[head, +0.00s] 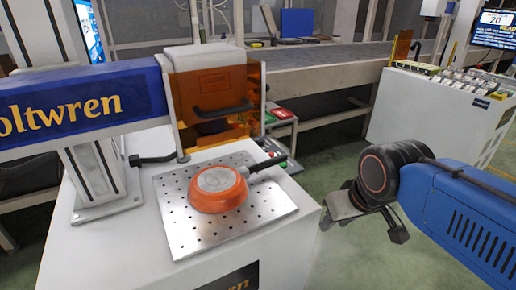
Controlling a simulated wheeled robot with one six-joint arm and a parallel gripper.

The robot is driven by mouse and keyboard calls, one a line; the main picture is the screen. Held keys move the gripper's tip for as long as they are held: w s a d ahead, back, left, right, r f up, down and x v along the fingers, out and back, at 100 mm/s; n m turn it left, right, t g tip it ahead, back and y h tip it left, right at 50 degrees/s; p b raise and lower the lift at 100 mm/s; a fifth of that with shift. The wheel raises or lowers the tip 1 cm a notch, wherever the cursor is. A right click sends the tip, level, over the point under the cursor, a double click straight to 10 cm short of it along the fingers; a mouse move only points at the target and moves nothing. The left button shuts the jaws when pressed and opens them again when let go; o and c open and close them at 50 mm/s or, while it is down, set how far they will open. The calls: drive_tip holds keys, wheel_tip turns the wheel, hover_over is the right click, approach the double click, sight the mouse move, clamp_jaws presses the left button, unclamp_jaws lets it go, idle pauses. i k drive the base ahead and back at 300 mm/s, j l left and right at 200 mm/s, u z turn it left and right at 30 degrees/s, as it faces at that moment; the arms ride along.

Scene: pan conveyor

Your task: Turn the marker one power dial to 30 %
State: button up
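A marking machine stands at the left, with a blue arm (80,103) lettered "oltwren" and an orange-windowed head (211,90). I cannot tell whether it is marker one, and I see no clear power dial on it. An orange pan (218,190) lies upside down on its perforated metal plate (185,232), with its dark handle toward the upper right. My gripper (362,228) hangs right of the plate, above the floor, apart from the machine. Its two dark fingers look spread, with nothing between them.
Red and green controls (281,114) sit low behind the plate. A conveyor (320,60) runs across the back. Green floor lies between.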

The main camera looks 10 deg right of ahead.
sight(260, 142)
drive_tip(key=l+u, duration=0.5)
drive_tip(key=l, duration=0.8)
drive_tip(key=i, duration=0.2)
